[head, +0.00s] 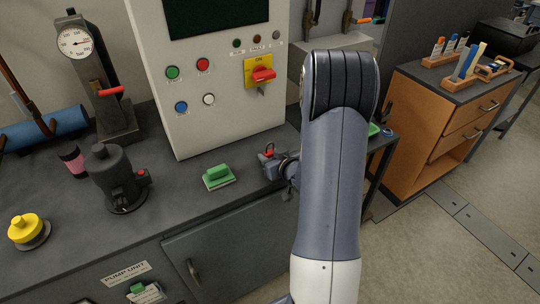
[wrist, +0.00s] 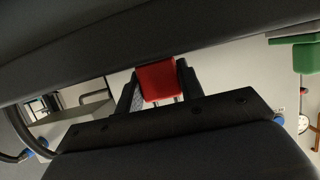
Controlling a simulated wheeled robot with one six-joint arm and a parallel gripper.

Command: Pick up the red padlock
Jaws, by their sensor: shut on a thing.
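The red padlock (head: 268,153) shows small in the head view, at my gripper (head: 271,160) beside the right end of the dark workbench. In the wrist view the red body of the padlock (wrist: 160,82) sits between the two dark fingers of my gripper (wrist: 162,92), which is shut on it. Thin metal bars, perhaps its shackle, show at its lower edge in the wrist view. My arm hides part of the bench behind the gripper. I cannot tell from the head view whether the padlock touches the bench.
A white control cabinet (head: 215,105) with buttons and a red-yellow switch (head: 262,73) stands behind the gripper. A green-handled block (head: 218,177) lies to its left. A dark pump-like body (head: 118,180) and a yellow knob (head: 27,229) stand further left. Bare bench lies between them.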

